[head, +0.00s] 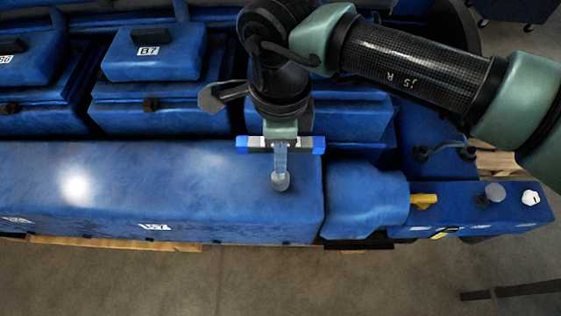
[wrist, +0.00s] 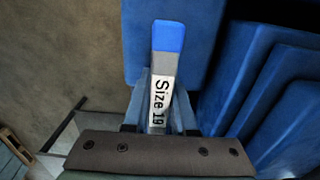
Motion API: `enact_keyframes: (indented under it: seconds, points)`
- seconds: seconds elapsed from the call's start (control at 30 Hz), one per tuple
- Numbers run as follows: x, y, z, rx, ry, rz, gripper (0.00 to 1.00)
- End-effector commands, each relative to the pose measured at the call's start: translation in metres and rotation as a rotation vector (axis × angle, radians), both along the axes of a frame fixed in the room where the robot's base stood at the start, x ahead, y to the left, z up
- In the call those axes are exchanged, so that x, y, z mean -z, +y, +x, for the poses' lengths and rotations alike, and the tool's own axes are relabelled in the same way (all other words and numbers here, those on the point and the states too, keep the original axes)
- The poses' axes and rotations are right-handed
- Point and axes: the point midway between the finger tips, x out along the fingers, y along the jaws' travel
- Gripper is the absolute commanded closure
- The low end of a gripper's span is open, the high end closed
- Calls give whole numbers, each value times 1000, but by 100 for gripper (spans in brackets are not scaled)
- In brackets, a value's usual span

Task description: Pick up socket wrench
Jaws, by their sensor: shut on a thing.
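The socket wrench (head: 312,144) is a short bar with blue ends and a grey and white middle. A grey round piece (head: 281,182) shows below it in the head view. My gripper (head: 280,150) points down and is shut on the middle of the bar, over the front blue engine cover. In the wrist view the wrench (wrist: 166,62) shows a blue tip and a white label reading "Size 19", between the fingers of my gripper (wrist: 160,100). The far end of the bar is hidden there. I cannot tell whether the grey piece touches the cover.
The long blue cover (head: 110,190) lies below and left of my gripper. Stepped blue blocks (head: 155,55) rise behind it. A blue cylinder (head: 365,198) and a yellow part (head: 423,200) are at right. Open floor (head: 250,280) lies in front. A dark bar (head: 520,290) stands at lower right.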

Motion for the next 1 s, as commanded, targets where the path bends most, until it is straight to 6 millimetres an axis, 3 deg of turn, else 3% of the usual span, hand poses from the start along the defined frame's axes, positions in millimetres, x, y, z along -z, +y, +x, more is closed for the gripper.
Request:
enact_keyframes:
  seconds: [0.47, 0.57, 1.0]
  points:
    - [-4, 0, 1, 0, -3, -1, 100]
    - [-13, -1, 2, 1, -5, -1, 100]
    - [-92, 0, 1, 2, -4, -1, 100]
